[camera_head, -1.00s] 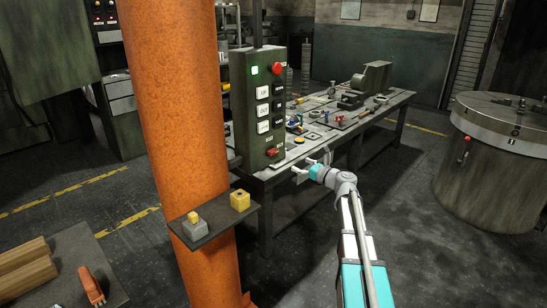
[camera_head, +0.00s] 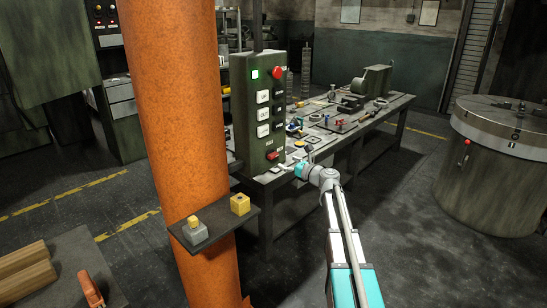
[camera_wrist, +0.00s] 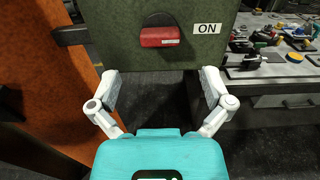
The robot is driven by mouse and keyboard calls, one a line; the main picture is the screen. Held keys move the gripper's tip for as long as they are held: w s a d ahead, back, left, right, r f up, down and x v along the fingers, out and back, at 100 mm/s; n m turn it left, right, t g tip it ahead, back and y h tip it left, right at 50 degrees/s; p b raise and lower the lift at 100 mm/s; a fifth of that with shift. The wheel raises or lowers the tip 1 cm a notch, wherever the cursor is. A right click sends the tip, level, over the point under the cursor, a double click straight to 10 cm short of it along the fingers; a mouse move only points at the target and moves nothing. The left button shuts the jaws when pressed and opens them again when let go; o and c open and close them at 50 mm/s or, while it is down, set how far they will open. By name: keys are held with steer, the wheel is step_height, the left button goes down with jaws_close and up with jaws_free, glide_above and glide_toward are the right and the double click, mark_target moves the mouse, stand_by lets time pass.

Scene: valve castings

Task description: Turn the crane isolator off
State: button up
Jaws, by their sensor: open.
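The crane control box (camera_head: 258,100) is a green pendant with a lit green lamp, a red mushroom button and several white and black buttons. At its bottom is the red isolator handle (camera_head: 273,155). In the wrist view the red handle (camera_wrist: 160,37) lies horizontal on a dark round base, with an "ON" label (camera_wrist: 207,29) to its right. My gripper (camera_head: 285,172) is just below and right of the box in the head view. In the wrist view my gripper (camera_wrist: 158,92) is open and empty, its fingers spread below the handle and apart from it.
An orange column (camera_head: 183,120) stands left of the box, with a small shelf (camera_head: 215,228) carrying yellow-topped blocks. A workbench (camera_head: 325,135) with tools is behind the box. A round machine table (camera_head: 495,165) stands at right. Open floor lies between.

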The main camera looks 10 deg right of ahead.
mark_target(275, 156)
steer(key=x, duration=0.7)
steer(key=shift+w+a, duration=0.1)
steer(key=shift+w, duration=0.1)
steer(key=c, duration=1.1)
